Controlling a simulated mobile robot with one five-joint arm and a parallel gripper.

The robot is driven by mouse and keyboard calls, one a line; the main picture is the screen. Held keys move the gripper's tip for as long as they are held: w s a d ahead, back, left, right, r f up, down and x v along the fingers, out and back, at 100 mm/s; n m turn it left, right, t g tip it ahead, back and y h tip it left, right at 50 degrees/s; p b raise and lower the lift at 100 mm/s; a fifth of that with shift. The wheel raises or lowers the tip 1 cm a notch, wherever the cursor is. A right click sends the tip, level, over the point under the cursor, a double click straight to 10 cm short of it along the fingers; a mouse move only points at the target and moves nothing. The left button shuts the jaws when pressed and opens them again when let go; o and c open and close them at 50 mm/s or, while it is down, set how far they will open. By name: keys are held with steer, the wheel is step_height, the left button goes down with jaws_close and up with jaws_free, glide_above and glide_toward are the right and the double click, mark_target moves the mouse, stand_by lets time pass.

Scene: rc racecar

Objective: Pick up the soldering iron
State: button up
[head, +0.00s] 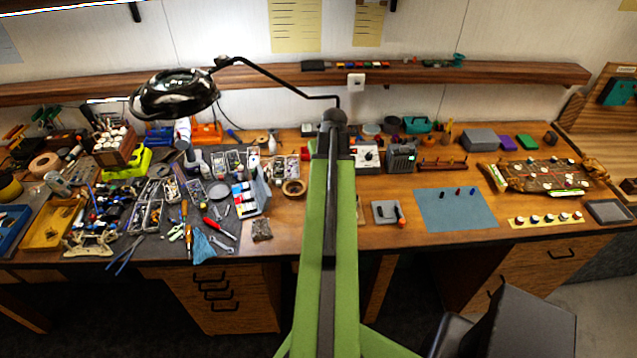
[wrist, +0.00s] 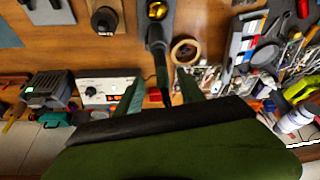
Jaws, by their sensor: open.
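In the wrist view, what looks like the black soldering iron (wrist: 161,68) rests in a dark stand (wrist: 155,36) on a grey base, with a gold ball-like part at the base. My gripper (wrist: 160,76) is open. Its two green fingers lie on either side of the iron in that view, with gaps to both; the depth between them is hard to judge. In the head view, my green arm reaches over the bench, with my gripper (head: 333,122) at its far end. The arm hides the iron and its stand there.
A white control box with a knob (head: 367,155) and a dark grey device (head: 401,158) stand right of my arm. A tape roll (head: 294,188) lies to its left, beside crowded tools. A blue mat (head: 455,210) lies right. A lamp (head: 180,93) hangs over the left side.

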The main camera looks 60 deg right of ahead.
steer(key=b+x, duration=0.5)
steer(key=shift+w+f, duration=0.15)
jaws_close()
